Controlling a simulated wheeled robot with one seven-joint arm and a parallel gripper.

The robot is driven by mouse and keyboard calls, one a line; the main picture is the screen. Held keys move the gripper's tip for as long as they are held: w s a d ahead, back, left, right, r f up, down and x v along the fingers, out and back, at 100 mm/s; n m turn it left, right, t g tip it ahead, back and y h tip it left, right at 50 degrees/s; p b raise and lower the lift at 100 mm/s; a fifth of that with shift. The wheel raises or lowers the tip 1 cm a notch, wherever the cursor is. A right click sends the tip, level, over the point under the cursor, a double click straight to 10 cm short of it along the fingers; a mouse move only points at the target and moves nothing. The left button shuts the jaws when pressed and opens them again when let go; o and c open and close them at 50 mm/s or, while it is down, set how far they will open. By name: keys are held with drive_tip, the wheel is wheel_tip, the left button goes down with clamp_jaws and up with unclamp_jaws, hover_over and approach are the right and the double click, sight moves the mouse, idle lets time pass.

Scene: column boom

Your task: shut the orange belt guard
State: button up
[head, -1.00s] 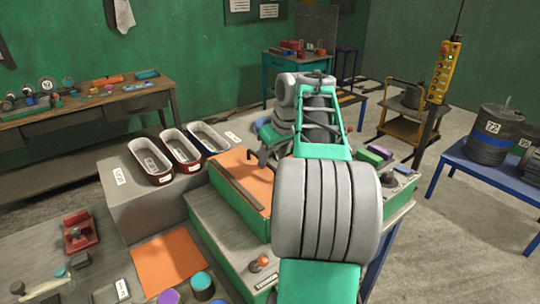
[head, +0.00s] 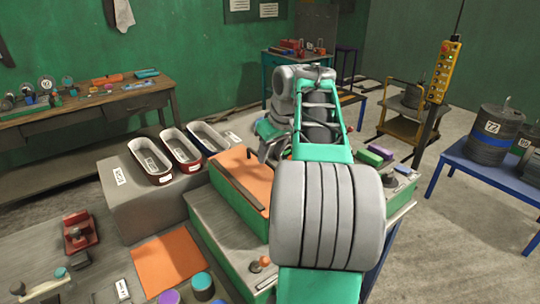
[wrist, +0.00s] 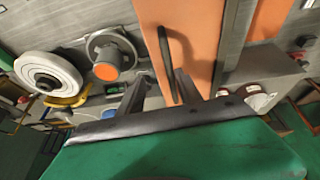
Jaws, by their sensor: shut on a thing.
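The orange belt guard (head: 253,168) shows as an orange panel on the green-sided machine, partly hidden by my arm in the head view. In the wrist view a broad orange panel (wrist: 195,28) runs down from the top edge, with a dark bar handle (wrist: 164,55) on it. My gripper (wrist: 163,82) has its fingers on either side of the handle's lower part and is shut on the handle. In the head view my gripper (head: 268,150) is over the right side of the orange panel, its fingertips mostly hidden. I cannot tell how far the guard stands open.
Several oval tins (head: 181,150) stand on a grey block left of the machine. An orange-tipped lever (head: 265,262) stands at the machine's front. In the wrist view a round grey part with an orange centre (wrist: 106,71) and a pale wheel (wrist: 45,80) lie left of my fingers.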

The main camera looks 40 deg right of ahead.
sight(262, 171)
drive_tip(key=p+v, duration=0.1)
drive_tip(key=v, duration=0.5)
drive_tip(key=shift+s+r, duration=0.2)
drive_tip(key=shift+g, duration=0.6)
drive_tip(key=a+r+p, duration=0.1)
drive_tip(key=r+p, duration=0.1)
drive_tip(key=r, duration=0.1)
drive_tip(key=w+a+r+p, duration=0.1)
drive_tip(key=r, duration=0.2)
drive_tip(key=w+a+r+p, duration=0.1)
drive_tip(key=r+p, duration=0.1)
drive_tip(key=r, duration=0.1)
drive_tip(key=shift+a+p, duration=0.3)
drive_tip(key=shift+p, duration=0.05)
drive_tip(key=c, duration=0.5)
drive_tip(key=shift+a+h, duration=0.3)
drive_tip(key=shift+a, duration=0.1)
drive_tip(key=shift+c, duration=0.5)
drive_tip(key=b+x, duration=0.3)
drive_tip(key=x, duration=0.1)
drive_tip(key=b+x, duration=0.4)
drive_tip(key=s+b+x, duration=0.1)
drive_tip(key=b+x, duration=0.3)
drive_tip(key=x, duration=0.1)
drive_tip(key=shift+s+d+f, duration=0.1)
drive_tip(key=shift+d+f, duration=0.05)
drive_tip(key=shift+d, duration=0.15)
clamp_jaws()
drive_tip(key=shift+d+f, duration=0.2)
drive_tip(key=shift+f, duration=0.15)
